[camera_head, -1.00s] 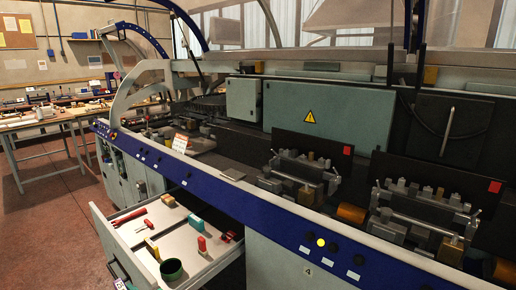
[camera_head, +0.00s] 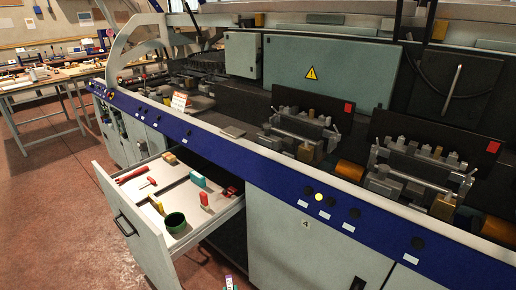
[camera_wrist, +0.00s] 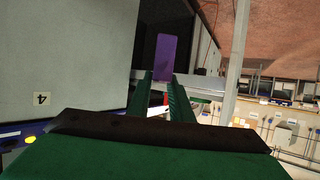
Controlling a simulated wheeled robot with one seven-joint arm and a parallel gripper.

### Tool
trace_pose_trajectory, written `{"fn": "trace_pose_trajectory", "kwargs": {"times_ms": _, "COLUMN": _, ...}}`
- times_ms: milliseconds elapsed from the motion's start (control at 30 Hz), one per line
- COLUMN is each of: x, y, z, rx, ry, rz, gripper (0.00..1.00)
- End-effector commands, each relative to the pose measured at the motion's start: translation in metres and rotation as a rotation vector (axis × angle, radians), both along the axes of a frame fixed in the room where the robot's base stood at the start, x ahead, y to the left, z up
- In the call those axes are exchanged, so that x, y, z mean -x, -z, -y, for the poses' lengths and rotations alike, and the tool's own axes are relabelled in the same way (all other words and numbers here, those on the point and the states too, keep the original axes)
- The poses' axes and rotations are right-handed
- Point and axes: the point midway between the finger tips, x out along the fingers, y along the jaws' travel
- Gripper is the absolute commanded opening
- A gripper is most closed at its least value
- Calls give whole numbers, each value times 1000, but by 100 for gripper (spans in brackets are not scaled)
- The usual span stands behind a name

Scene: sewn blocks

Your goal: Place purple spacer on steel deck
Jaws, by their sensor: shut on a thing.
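The purple spacer (camera_wrist: 166,55) shows in the wrist view as a flat purple block. It sticks out past the tips of my gripper (camera_wrist: 163,80), whose two green fingers are shut on its near end. In the head view the spacer and gripper cannot be made out for certain; a small coloured thing (camera_head: 229,283) sits at the bottom edge. A flat grey plate (camera_head: 233,131) lies on the machine's front ledge in the head view. I cannot tell whether it is the steel deck.
An open drawer (camera_head: 226,212) juts out from the machine, holding a green cup (camera_head: 176,222), a teal block (camera_head: 198,180) and several red, yellow and wooden pieces. Two fixtures (camera_head: 299,137) (camera_head: 421,170) stand on the machine bed. Red floor (camera_head: 60,205) is clear at left.

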Motion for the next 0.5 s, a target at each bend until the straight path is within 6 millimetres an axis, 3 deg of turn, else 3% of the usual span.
{"fn": "trace_pose_trajectory", "kwargs": {"times_ms": 100, "x": 1, "y": 35, "z": 36, "rx": 1, "ry": 84, "rz": -3, "gripper": 0}}
{"fn": "trace_pose_trajectory", "kwargs": {"times_ms": 333, "x": 1, "y": 79, "z": 86, "rx": 1, "ry": 200, "rz": 0, "gripper": 0}}
{"fn": "trace_pose_trajectory", "kwargs": {"times_ms": 500, "x": 1, "y": 84, "z": 92, "rx": -2, "ry": 215, "rz": 3, "gripper": 0}}
